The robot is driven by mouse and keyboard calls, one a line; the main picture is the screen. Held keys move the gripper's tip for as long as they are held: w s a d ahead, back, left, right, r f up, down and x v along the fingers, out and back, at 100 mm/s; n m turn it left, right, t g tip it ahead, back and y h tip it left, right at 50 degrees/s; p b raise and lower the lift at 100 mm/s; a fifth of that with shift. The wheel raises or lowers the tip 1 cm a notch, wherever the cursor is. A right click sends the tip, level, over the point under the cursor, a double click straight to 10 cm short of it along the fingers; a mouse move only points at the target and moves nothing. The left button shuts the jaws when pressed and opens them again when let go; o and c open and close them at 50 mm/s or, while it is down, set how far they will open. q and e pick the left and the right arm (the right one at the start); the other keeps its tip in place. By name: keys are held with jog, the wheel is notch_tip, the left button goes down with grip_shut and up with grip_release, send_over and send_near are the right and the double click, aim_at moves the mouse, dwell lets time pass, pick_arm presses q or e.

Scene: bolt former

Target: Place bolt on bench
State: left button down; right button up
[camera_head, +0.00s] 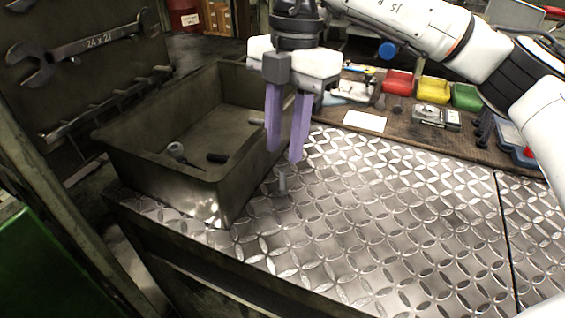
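My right gripper (285,155) comes in from the upper right, with two purple fingers pointing down above the bolt. My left gripper is not in view.
A deep grey metal bin (228,200) sits on the left of the bench with a few bolt-like parts inside. Red (397,82), yellow (433,90) and green (466,96) trays stand at the back. The bench middle is clear.

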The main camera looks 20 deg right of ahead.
jog(key=r, duration=0.5)
jog(key=shift+w+d+r, duration=0.1)
jog(key=shift+d, duration=0.15)
